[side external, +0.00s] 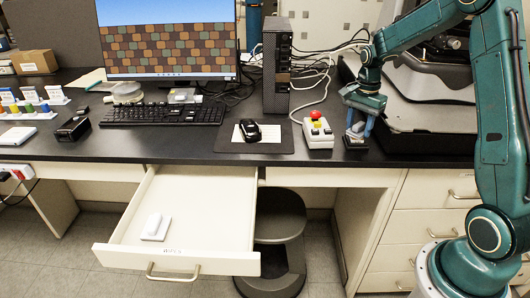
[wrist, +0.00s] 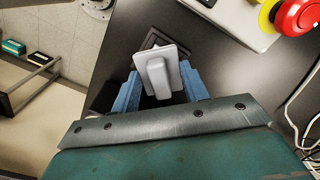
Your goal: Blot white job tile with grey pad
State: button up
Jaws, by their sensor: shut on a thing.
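My gripper (wrist: 157,88) has its blue fingers closed on the sides of a grey pad (wrist: 157,72), a flat plate with a raised block handle. In the side view my gripper (side external: 358,128) points down over a small black block (side external: 355,144) near the front edge of the bench.
A control box (side external: 318,133) with a red button stands just left of my gripper. The profiler (side external: 430,105) is behind and right. An open drawer (side external: 200,190) holds a white handled piece (side external: 154,226). A mouse (side external: 250,130), keyboard (side external: 165,113) and coloured rack (side external: 28,109) lie left.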

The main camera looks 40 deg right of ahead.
aim_at(359, 124)
jog(key=shift+f, duration=0.65)
dwell(1.4)
jog(key=shift+r, duration=3.1)
jog(key=shift+w+a, duration=0.1)
jog(key=w+a+n, duration=0.4)
jog(key=a+n, duration=0.3)
jog(key=a, duration=0.4)
jog(key=w+a+n, duration=0.3)
jog(key=a+n, duration=0.4)
jog(key=a, duration=0.4)
jog(key=shift+w+a+n, duration=0.25)
jog(key=shift+w+n, duration=0.05)
jog(key=shift+w, duration=0.1)
jog(key=shift+a+f, duration=0.1)
